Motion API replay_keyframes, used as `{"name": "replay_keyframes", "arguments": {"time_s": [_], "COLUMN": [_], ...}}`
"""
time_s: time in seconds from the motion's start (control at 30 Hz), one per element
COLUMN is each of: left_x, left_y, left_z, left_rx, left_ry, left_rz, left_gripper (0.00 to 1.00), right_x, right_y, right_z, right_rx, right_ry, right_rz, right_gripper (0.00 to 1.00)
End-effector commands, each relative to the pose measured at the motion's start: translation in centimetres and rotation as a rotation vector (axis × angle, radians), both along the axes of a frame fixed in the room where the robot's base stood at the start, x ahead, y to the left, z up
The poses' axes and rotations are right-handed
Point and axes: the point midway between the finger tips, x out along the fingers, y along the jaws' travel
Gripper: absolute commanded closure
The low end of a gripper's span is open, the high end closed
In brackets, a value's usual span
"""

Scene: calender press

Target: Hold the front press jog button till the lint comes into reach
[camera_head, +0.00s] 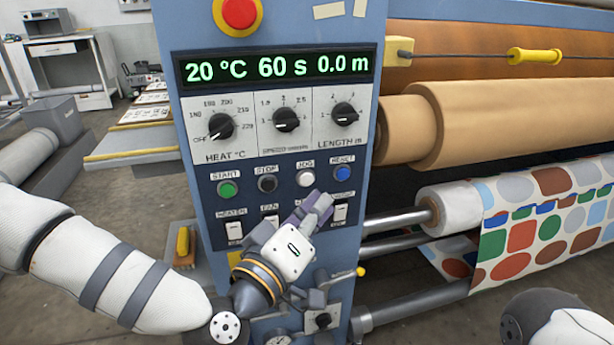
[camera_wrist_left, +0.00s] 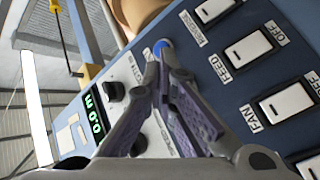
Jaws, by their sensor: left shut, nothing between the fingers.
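The white JOG button (camera_head: 305,178) is on the blue control panel, between the black STOP button (camera_head: 267,183) and the blue RESET button (camera_head: 342,173). My left gripper (camera_head: 322,203) is in front of the panel, its closed fingertips just below and right of the JOG button in the head view. In the left wrist view the closed fingers (camera_wrist_left: 160,68) are empty and end close to the RESET button (camera_wrist_left: 163,46). The JOG button is hidden there, and I cannot tell any contact. I cannot make out lint on the rolls. My right gripper is not in view.
The display (camera_head: 277,68) reads 20 °C, 60 s, 0.0 m. A red stop button (camera_head: 238,13) is above it. White rocker switches (camera_head: 235,231) sit below the buttons. To the right are a tan roll (camera_head: 490,115) and patterned fabric (camera_head: 545,220).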

Motion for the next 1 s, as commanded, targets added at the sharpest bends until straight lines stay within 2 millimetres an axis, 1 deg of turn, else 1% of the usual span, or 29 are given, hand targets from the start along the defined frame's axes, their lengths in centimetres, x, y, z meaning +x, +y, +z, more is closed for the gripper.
{"name": "replay_keyframes", "arguments": {"time_s": [0.1,0.23,0.33,0.57,0.63,0.67,0.73,0.77,0.8,0.87,0.9,0.97,1.0], "left_x": [-1.2,-2.2,-2.5,-2.6,-2.8,-3.2,-5.2,-6.5,-8.7,-12.8,-15.7,-20.3,-23.5], "left_y": [-0.4,-0.7,-0.8,-0.8,-0.9,-1.1,-1.7,-1.8,-1.9,-1.3,-0.5,1.3,2.9], "left_z": [0.2,0.1,0.0,-0.1,-0.5,-1.1,-4.1,-5.9,-8.7,-13.0,-15.5,-18.9,-20.7], "left_rx": [0.001,0.001,0.001,0.001,0.009,0.022,0.083,0.120,0.178,0.275,0.340,0.435,0.499], "left_ry": [0.001,-0.001,0.000,0.001,0.015,0.033,0.122,0.179,0.266,0.411,0.508,0.655,0.754], "left_rz": [-0.003,-0.001,-0.001,0.000,-0.007,-0.018,-0.066,-0.094,-0.138,-0.204,-0.243,-0.293,-0.325], "left_gripper": [1.00,1.00,1.00,1.00,1.00,1.00,1.00,1.00,1.00,1.00,1.00,1.00,1.00], "right_x": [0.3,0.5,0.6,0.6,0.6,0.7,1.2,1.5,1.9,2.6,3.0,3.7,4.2], "right_y": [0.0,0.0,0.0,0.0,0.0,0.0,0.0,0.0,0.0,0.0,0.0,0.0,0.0], "right_z": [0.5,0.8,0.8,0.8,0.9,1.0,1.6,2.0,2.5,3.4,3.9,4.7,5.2], "right_rx": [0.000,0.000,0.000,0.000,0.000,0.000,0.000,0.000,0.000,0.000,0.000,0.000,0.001], "right_ry": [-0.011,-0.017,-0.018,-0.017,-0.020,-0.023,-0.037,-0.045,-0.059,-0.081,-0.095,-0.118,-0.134], "right_rz": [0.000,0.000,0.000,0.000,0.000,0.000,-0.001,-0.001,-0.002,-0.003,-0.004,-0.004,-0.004], "right_gripper": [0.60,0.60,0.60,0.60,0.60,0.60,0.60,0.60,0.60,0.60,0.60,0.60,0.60]}}
